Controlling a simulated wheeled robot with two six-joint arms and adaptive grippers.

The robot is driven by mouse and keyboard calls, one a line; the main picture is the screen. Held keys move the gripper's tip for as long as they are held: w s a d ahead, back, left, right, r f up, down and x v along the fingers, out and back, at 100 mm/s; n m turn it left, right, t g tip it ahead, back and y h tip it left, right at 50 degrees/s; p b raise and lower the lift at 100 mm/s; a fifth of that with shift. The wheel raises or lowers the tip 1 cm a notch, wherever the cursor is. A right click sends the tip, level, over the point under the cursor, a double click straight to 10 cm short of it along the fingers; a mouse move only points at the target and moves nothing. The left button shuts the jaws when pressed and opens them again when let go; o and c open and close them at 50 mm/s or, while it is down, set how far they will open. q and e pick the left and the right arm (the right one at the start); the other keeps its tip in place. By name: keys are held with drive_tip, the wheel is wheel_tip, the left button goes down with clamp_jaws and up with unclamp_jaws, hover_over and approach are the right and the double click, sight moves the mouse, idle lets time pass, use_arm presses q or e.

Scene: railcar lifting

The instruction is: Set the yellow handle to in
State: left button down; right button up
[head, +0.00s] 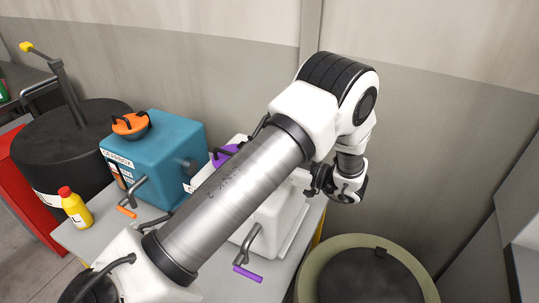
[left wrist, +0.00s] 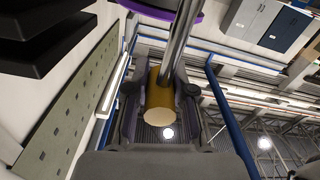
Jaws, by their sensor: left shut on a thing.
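In the left wrist view, my left gripper (left wrist: 160,90) is shut on a yellow handle (left wrist: 159,102), a short cylinder on a shiny metal rod (left wrist: 182,38). In the head view, my left arm crosses the middle, and the left gripper (head: 338,186) is just right of the white box (head: 272,222). The handle it holds is hidden there. Another yellow grip (head: 26,47) tops a dark lever on a black drum (head: 95,140) at the far left. My right gripper is in neither view.
A teal box (head: 165,160) with an orange cap and a crank stands left of the white box. A yellow bottle (head: 74,206) stands on the table's left. A purple-handled crank (head: 248,272) sticks out in front. A dark-topped drum (head: 365,278) stands below the left gripper. A wall is behind.

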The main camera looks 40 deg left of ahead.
use_arm(q)
wheel_tip(320, 180, down, 7)
drive_tip(key=b, duration=0.3)
drive_tip(key=shift+s, duration=0.1)
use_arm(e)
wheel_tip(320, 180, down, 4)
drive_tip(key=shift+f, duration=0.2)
use_arm(q)
drive_tip(key=c, duration=1.1)
unclamp_jaws()
drive_tip(key=shift+o, duration=0.6)
drive_tip(key=shift+a, duration=0.1)
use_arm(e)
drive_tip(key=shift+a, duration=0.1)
